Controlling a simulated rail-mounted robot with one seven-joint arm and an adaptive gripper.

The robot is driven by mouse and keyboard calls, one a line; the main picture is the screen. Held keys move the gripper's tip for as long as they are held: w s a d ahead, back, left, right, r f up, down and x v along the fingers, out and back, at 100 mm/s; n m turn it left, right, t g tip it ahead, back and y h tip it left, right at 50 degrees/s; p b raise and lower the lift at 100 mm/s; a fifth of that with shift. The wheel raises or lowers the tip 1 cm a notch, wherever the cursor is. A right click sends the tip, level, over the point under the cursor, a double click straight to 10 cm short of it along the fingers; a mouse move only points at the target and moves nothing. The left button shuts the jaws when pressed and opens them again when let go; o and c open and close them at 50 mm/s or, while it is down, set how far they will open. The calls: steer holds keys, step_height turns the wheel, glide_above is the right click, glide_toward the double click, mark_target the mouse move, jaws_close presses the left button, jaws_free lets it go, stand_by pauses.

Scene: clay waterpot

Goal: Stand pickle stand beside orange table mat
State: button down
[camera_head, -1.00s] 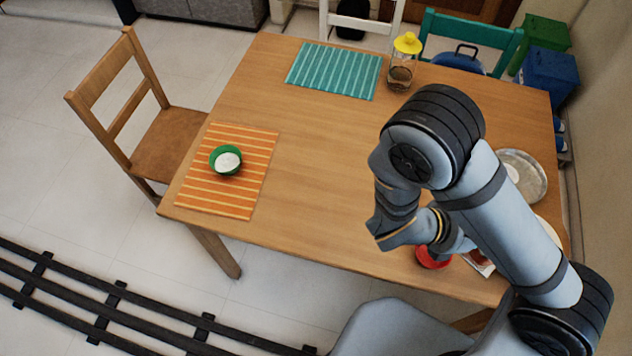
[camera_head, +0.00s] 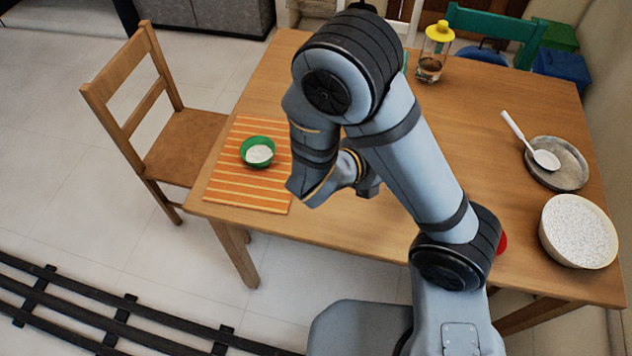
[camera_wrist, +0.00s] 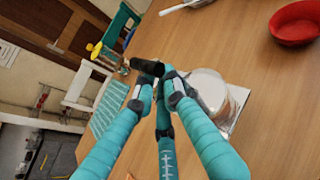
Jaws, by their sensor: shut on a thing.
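The orange striped table mat (camera_head: 245,188) lies at the table's left front corner in the head view. A green bowl (camera_head: 257,151) with white contents stands on it. My gripper (camera_wrist: 165,82) shows teal padded fingers in the wrist view, closed in. At its fingertips is a pale round piece with a shiny silver plate, which looks like the pickle stand (camera_wrist: 210,90); the fingers cover part of it. In the head view my arm hides the gripper's fingers and the held thing, to the right of the orange mat.
A yellow-lidded jar (camera_head: 432,55) stands at the back. A metal plate with a ladle (camera_head: 557,163), a speckled round dish (camera_head: 578,231) and a partly hidden red bowl (camera_head: 502,243) are on the right. A wooden chair (camera_head: 185,145) stands at the left edge. Bare tabletop lies between.

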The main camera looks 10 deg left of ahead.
steer(key=shift+w+a+r+n, duration=0.2)
steer(key=shift+w+a+n, duration=0.15)
steer(key=shift+a, duration=0.1)
steer(key=shift+a+f+y, duration=0.25)
steer(key=shift+f+y, duration=0.05)
steer(key=shift+w+a+f+b, duration=0.15)
steer(key=shift+a+f+b, duration=0.5)
steer(key=shift+a+f, duration=1.95)
steer(key=shift+w+a+f+b, duration=0.1)
steer(key=shift+a+f+b, duration=0.55)
steer(key=shift+a+f, duration=1.9)
steer(key=shift+f, duration=0.1)
steer(key=c, duration=1.8)
jaws_free()
